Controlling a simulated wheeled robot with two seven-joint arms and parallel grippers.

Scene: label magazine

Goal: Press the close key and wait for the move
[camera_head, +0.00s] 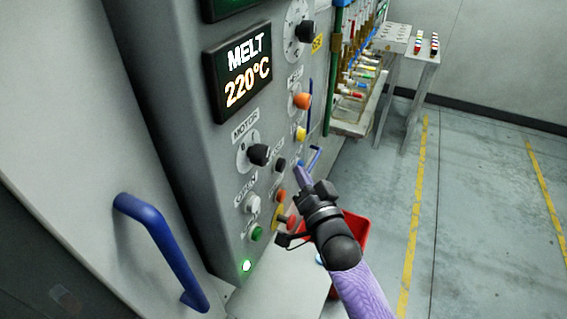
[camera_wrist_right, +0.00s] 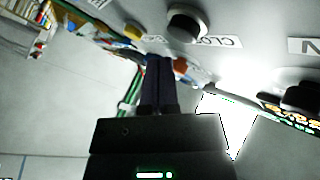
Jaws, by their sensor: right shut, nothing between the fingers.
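The control panel (camera_head: 215,155) carries a label that seems to read CLOSE (camera_head: 279,151), with a small dark key (camera_head: 280,165) just below it. The close label also shows in the right wrist view (camera_wrist_right: 218,42), partly hidden. My right gripper (camera_head: 298,167) is shut and empty, its fingers pointing at the panel just right of the dark key. In the right wrist view its fingertips (camera_wrist_right: 158,60) overlap an orange-red button (camera_wrist_right: 181,65). I cannot tell whether they touch anything. My left gripper is not in view.
An OPEN label with a white key (camera_head: 252,203) and a green button (camera_head: 256,233) sits to the left. A red button on yellow (camera_head: 291,222) is below my gripper. A blue handle (camera_head: 165,250) juts out at left. A red bin (camera_head: 357,226) stands behind my wrist. Floor is clear at right.

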